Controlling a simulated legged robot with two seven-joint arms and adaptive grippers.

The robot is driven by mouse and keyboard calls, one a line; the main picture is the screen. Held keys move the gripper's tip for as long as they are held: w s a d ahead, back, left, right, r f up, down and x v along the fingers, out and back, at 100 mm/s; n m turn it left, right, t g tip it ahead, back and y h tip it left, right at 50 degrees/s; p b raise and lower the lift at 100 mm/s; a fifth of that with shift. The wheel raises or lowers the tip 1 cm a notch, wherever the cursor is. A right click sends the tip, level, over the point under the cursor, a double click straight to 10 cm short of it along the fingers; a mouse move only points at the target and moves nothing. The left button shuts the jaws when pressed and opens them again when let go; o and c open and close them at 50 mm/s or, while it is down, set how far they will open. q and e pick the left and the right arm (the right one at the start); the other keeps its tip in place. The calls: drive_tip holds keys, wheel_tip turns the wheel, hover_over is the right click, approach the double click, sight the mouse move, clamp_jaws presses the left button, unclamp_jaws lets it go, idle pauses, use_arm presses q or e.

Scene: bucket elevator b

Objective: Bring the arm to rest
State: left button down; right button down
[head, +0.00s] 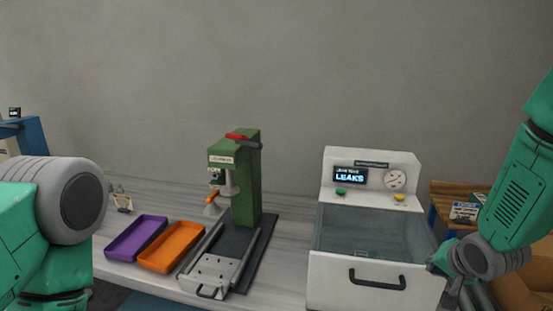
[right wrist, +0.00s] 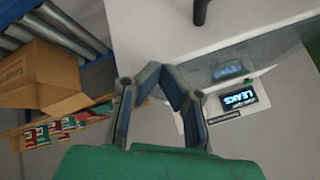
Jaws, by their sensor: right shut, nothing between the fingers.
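My right arm comes in from the right in the head view. Its gripper (head: 447,272) hangs beside the right front corner of the white leak tester (head: 375,285), partly hidden by its own wrist. In the right wrist view my right gripper (right wrist: 161,72) shows its two fingers leaning together at the tips, with nothing between them. The tester's display reads LEAKS; it also shows in the right wrist view (right wrist: 238,100). Part of my left arm shows at the left edge of the head view, but its gripper is out of the picture.
A green press (head: 246,190) with a red handle stands on the light table (head: 125,268). A purple tray (head: 137,239) and an orange tray (head: 172,247) lie left of it. At right, a cardboard box (right wrist: 45,80) sits by a roller conveyor (right wrist: 50,30).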

drive_tip(key=s+a+f+n+g+b, duration=0.2)
drive_tip(key=s+f+b, duration=0.2)
drive_tip(key=s+f, duration=0.65)
drive_tip(key=s+a+f+n+g+b, duration=0.3)
drive_tip(key=s+f, duration=0.4)
drive_tip(key=f, duration=0.6)
drive_tip(key=s+a+f+n+g+b, duration=0.1)
drive_tip(key=s+f+n+b, duration=0.1)
drive_tip(key=s+f, duration=0.3)
drive_tip(key=s+a+f+n+g+y+b, duration=0.1)
drive_tip(key=s+f+b, duration=0.3)
drive_tip(key=s, duration=0.9)
drive_tip(key=shift+s+f+n, duration=0.15)
drive_tip(key=shift+f+n, duration=0.65)
drive_tip(key=shift+f, duration=0.1)
drive_tip(key=shift+a, duration=0.1)
